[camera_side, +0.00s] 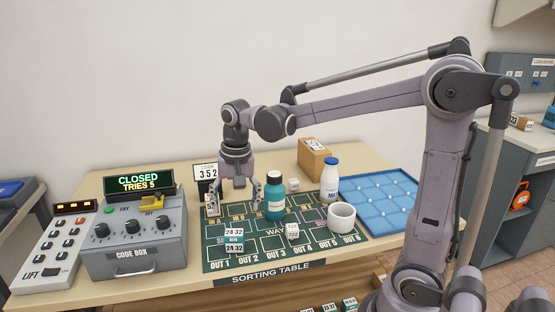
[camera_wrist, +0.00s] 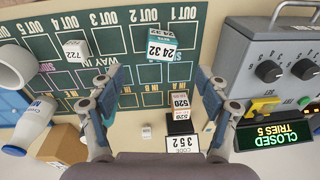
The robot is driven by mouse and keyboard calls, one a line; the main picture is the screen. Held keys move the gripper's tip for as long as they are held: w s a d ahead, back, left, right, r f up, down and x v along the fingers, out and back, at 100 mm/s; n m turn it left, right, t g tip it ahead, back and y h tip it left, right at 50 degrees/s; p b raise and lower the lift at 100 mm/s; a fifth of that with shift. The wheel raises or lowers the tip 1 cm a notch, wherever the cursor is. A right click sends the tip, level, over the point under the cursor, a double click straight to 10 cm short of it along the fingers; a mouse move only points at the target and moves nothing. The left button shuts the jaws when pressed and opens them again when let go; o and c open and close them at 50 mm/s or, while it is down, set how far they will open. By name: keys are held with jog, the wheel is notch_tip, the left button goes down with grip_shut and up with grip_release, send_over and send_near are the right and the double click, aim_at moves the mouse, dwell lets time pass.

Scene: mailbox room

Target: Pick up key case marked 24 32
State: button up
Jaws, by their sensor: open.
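The key case marked 24 32 (camera_side: 234,240) is a small white and teal block standing on the green mat at its front left, near OUT 1 and OUT 2. In the wrist view the key case (camera_wrist: 157,48) lies ahead of the fingertips, roughly centred between them. My gripper (camera_side: 236,200) points down over the left part of the mat, behind the case, and is open with nothing between its fingers. In the wrist view my gripper (camera_wrist: 160,78) shows both fingers spread wide, apart from the case.
A teal bottle (camera_side: 274,202) stands close to the right finger in the side view. A case marked 520 (camera_wrist: 180,104) stands near the other finger. A 722 block (camera_side: 292,231), white mug (camera_side: 341,217) and white bottle (camera_side: 330,182) stand to the right. The code box (camera_side: 132,238) stands left.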

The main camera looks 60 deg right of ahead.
aim_at(234, 232)
jog(key=shift+w+d+f+m+g, duration=0.25)
jog(key=shift+w+f+m, duration=0.15)
jog(key=shift+w, duration=0.1)
jog(key=shift+w+d+f+m+g, duration=0.1)
jog(key=shift+w+f+m+g, duration=0.15)
jog(key=shift+w+m, duration=0.2)
jog(key=shift+w+f, duration=0.1)
jog(key=shift+f, duration=5.3)
jog(key=c, duration=1.3)
